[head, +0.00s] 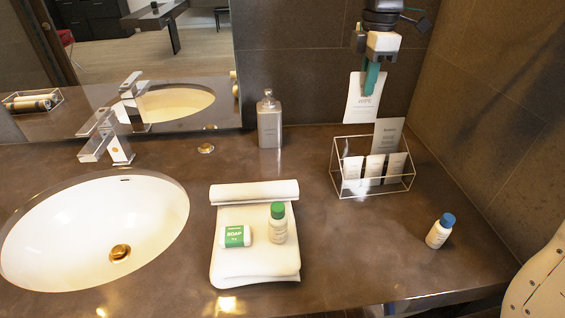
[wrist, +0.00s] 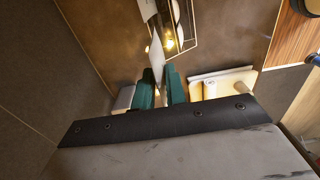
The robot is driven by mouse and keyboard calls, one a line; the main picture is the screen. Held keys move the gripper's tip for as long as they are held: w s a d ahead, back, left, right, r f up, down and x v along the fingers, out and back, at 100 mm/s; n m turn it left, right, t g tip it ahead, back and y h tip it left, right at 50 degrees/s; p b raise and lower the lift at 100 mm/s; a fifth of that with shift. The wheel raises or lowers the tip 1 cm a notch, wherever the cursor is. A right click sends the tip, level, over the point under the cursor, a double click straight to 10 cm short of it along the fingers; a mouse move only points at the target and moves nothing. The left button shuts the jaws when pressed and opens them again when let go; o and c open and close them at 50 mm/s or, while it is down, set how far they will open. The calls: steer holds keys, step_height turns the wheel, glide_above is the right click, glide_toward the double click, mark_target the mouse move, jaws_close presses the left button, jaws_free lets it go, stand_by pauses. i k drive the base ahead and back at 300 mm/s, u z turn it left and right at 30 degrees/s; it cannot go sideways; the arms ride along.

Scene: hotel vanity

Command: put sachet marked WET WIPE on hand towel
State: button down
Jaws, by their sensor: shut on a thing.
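In the wrist view the green fingers (wrist: 161,90) pinch the thin sachet (wrist: 157,55), seen edge-on. The white folded hand towel (head: 255,262) lies on the counter, to the left of and below the gripper. A soap box (head: 236,237) with a green label and a small green-capped bottle (head: 278,224) are on the towel.
A wire rack (head: 385,192) with several sachets stands beneath the gripper. A grey pump bottle (head: 269,124) stands by the mirror. A blue-capped bottle (head: 439,232) stands at right. The sink (head: 60,230) is at left. Counter between towel and rack is clear.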

mark_target(254, 218)
steer(key=k, duration=1)
steer(key=u, duration=2.1)
steer(key=i, duration=0.95)
steer(key=z, duration=2.1)
